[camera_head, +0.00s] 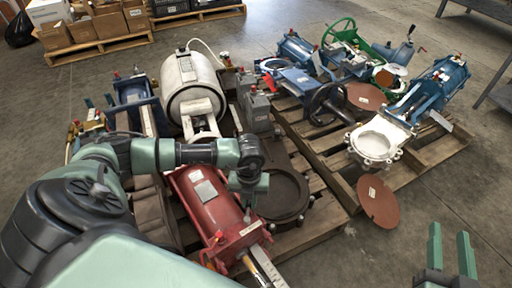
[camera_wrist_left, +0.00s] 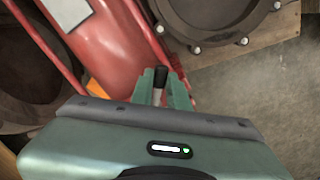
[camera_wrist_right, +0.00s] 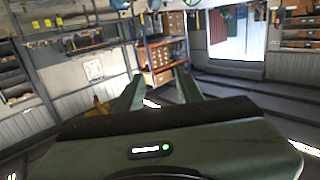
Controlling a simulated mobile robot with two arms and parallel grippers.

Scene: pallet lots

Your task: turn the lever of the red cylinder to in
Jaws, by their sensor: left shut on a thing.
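The red cylinder (camera_head: 207,199) lies on a wooden pallet in the lower middle of the head view, with a pale label on its top. It fills the upper left of the left wrist view (camera_wrist_left: 103,42). My left gripper (camera_head: 248,200) is over the cylinder's right side. In the left wrist view its fingers (camera_wrist_left: 161,92) are shut around the lever (camera_wrist_left: 160,76), a short metal bar with a black tip, beside the red body. The gripper hides the lever in the head view. My right gripper (camera_head: 451,258) is open and empty over the floor.
A dark round flange (camera_head: 279,195) lies right of the cylinder. A white tank (camera_head: 192,92) stands behind it. A second pallet (camera_head: 345,185) carries blue machines, a white ring valve (camera_head: 378,140) and a brown disc (camera_head: 378,201).

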